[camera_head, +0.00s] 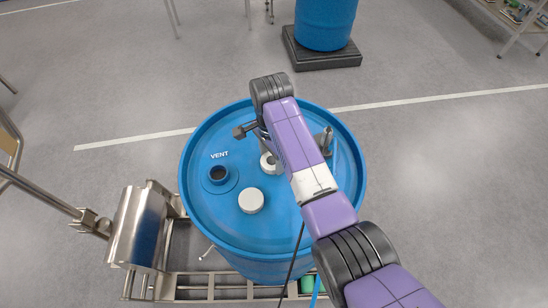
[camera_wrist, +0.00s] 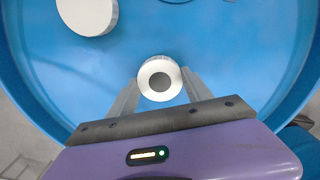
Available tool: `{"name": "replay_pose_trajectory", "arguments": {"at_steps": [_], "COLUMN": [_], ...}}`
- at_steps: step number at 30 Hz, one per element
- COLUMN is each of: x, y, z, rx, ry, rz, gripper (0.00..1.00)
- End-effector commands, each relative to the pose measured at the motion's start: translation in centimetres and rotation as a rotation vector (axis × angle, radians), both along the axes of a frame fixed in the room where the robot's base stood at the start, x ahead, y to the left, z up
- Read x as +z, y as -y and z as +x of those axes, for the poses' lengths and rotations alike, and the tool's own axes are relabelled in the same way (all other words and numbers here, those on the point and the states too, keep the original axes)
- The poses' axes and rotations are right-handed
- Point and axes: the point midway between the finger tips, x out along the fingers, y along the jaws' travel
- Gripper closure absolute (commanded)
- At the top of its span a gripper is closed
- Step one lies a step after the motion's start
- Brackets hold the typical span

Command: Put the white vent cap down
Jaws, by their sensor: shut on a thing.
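My gripper (camera_wrist: 160,86) is shut on a white round cap with a grey centre (camera_wrist: 159,79), which sits between the two fingertips in the wrist view. I take it as the vent cap. The same cap (camera_head: 268,163) shows partly behind my arm in the head view, over the blue drum lid (camera_head: 290,220). I cannot tell whether it touches the lid. The open vent neck (camera_head: 218,174), with a dark hole, stands to its left beside the printed word VENT.
A second, plain white disc (camera_head: 251,201) lies on the lid, also seen in the wrist view (camera_wrist: 87,14). A metal fitting (camera_head: 327,139) stands at the lid's right. The drum has a raised rim. A steel roller frame (camera_head: 140,228) is at left. Bare lid lies in front.

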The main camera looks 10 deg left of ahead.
Motion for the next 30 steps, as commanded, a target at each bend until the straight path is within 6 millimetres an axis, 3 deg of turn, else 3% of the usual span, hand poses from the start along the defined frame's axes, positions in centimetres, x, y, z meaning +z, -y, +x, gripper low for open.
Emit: {"name": "replay_pose_trajectory", "arguments": {"at_steps": [5,6,9,22,26,30], "x": [-0.3,-0.3,-0.3,0.4,2.1,5.1], "y": [0.0,0.0,0.0,0.0,0.0,0.0], "z": [0.0,0.0,0.0,0.0,0.1,0.1], "rx": [0.000,0.000,0.000,0.000,0.000,0.001], "ry": [-0.001,0.000,0.000,0.000,0.003,0.004], "rz": [-0.001,0.000,0.000,0.000,0.001,0.003], "gripper": [0.98,0.40,0.20,0.20,0.20,0.20]}}
